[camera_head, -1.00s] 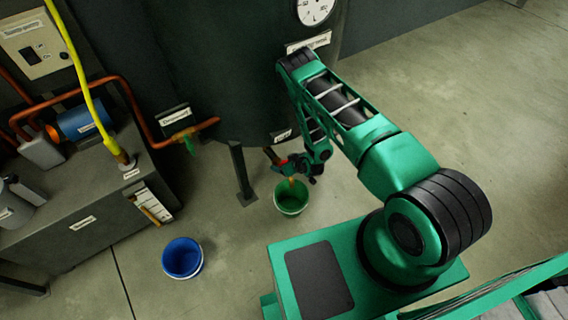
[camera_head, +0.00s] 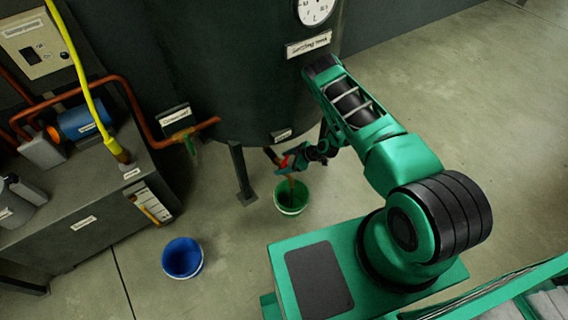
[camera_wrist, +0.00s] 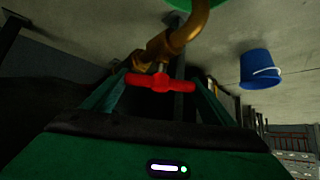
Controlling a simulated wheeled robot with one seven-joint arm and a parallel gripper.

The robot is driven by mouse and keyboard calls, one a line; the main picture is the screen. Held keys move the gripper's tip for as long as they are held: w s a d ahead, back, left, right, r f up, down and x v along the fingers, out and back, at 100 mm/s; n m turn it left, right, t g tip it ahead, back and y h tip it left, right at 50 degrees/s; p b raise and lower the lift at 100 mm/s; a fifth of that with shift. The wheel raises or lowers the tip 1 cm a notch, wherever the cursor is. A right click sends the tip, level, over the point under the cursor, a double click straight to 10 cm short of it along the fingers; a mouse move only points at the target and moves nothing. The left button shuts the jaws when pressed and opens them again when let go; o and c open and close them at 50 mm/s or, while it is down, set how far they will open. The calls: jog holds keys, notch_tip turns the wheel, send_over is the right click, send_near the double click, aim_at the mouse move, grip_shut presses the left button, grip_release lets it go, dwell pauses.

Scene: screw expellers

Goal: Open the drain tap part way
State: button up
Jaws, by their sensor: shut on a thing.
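In the head view the tap (camera_head: 271,155) shows small at the tank's lower edge, partly hidden by my gripper (camera_head: 288,162). In the wrist view my gripper (camera_wrist: 158,92) has its green fingers on either side of the red handle and is shut on it. The handle lies crosswise in the picture. A green bucket (camera_head: 291,208) stands on the floor below the tap. An orange-brown streak shows above the bucket; I cannot tell whether it is spout or liquid.
A blue bucket (camera_head: 183,258) stands on the floor to the left. A tank leg (camera_head: 241,172) is just left of the tap. Another small tap with a green handle (camera_head: 190,143) is on the orange pipe. A grey cabinet (camera_head: 85,215) is at left.

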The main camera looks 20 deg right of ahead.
jog(key=shift+d+n+g, duration=0.25)
jog(key=shift+n+g, duration=0.05)
jog(key=shift+n, duration=0.3)
jog(key=o, duration=1)
jog(key=shift+o, duration=0.2)
jog(key=shift+a, duration=0.1)
jog(key=v, duration=1)
jog(key=shift+d+r, duration=0.2)
jog(key=shift+d, duration=0.15)
jog(key=shift+s, duration=0.1)
